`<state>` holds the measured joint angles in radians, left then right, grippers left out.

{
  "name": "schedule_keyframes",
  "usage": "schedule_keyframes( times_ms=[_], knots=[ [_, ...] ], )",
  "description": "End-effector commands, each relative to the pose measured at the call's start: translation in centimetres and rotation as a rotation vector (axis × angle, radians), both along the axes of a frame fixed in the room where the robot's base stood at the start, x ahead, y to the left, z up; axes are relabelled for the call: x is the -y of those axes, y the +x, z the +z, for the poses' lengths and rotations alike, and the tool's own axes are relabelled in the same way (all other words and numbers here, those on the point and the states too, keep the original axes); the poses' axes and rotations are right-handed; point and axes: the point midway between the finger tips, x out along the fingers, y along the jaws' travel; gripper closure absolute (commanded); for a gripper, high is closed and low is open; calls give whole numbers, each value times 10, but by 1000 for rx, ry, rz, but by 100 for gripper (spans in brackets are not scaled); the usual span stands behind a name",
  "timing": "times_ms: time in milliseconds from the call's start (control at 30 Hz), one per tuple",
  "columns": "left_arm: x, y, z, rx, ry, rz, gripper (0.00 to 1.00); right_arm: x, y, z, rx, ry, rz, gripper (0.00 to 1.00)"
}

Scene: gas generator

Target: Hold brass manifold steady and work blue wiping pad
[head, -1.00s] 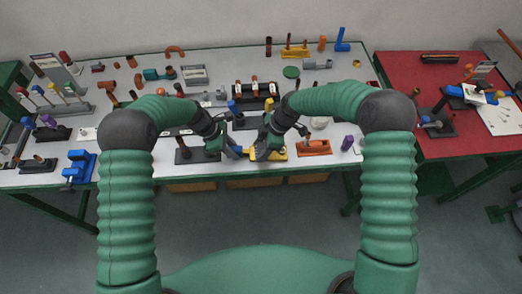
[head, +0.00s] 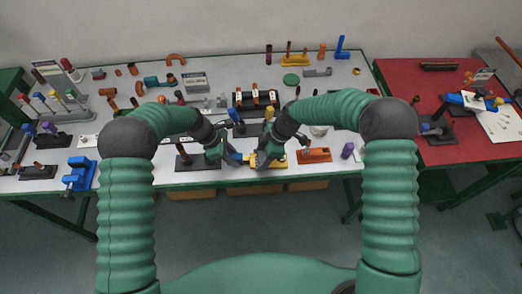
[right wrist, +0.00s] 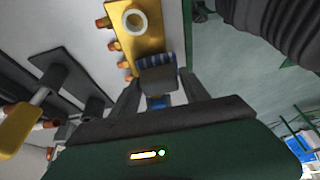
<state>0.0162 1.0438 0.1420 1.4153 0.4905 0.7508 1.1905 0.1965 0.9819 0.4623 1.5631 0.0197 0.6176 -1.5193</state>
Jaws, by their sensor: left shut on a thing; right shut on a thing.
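The brass manifold (head: 272,162) lies near the table's front edge, between my grippers in the head view. In the right wrist view the manifold (right wrist: 140,38) is a gold block with a white ring on top and several copper ports along its left side. My right gripper (right wrist: 158,85) is shut on a grey block with a blue wiping pad (right wrist: 157,58), which overlaps the manifold's near end; firm contact cannot be told. My left gripper (head: 240,158) is shut at the manifold's left end, its fingertips small and partly hidden.
An orange tray-like fixture (head: 314,155) and a purple piece (head: 347,150) stand to the right. A dark-based stand (head: 197,161) is to the left, and a blue vise (head: 79,174) farther left. A black rack (head: 256,98) stands behind. The red table (head: 425,80) is at right.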

Motion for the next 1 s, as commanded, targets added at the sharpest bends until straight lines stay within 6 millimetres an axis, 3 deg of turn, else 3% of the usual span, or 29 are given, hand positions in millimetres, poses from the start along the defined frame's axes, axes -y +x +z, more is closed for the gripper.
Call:
schedule_keyframes(
  times_ms=[233, 333, 1000],
  knots=[
    [0, 1, 0, 0, 0, 1, 100, -1, -19, 2, -3, -1, 0, 91],
    [0, 0, 0, 0, 0, 1, 100, -1, -18, 23, 1, -1, 0, 91],
    [0, 0, 0, 0, 0, 0, 100, -1, -18, 78, -1, -1, 0, 91]
  ],
)
